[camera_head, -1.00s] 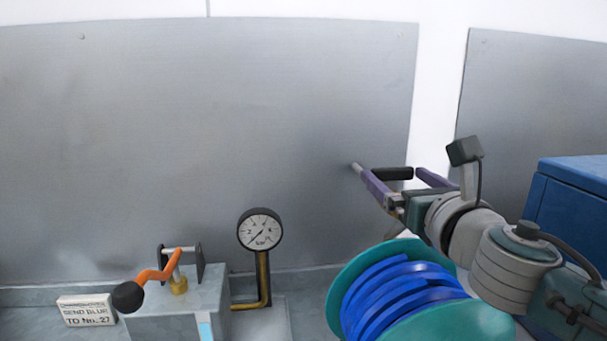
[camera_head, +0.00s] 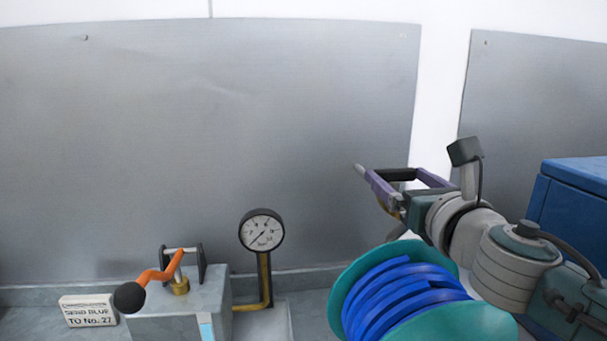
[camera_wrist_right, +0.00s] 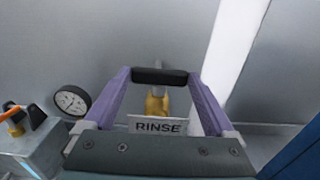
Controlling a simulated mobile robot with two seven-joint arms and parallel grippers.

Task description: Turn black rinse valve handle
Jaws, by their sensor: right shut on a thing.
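The black rinse valve handle (camera_wrist_right: 160,76) is a short horizontal bar on a brass valve (camera_wrist_right: 157,102). A plate marked RINSE (camera_wrist_right: 158,125) sits below it in the right wrist view. My right gripper (camera_head: 391,173) has two purple fingers, one at each end of the handle, and is shut on it. In the head view the handle (camera_head: 400,174) shows as a dark bar between the fingers, and the gripper and wrist hide most of the valve. My left gripper is not in view.
A teal reel with blue hose (camera_head: 405,295) stands just below my right wrist. A blue box (camera_head: 575,205) is at the right. A pressure gauge (camera_head: 262,230) and an orange crank with a black knob (camera_head: 150,280) stand left. A grey panel (camera_head: 200,130) is behind.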

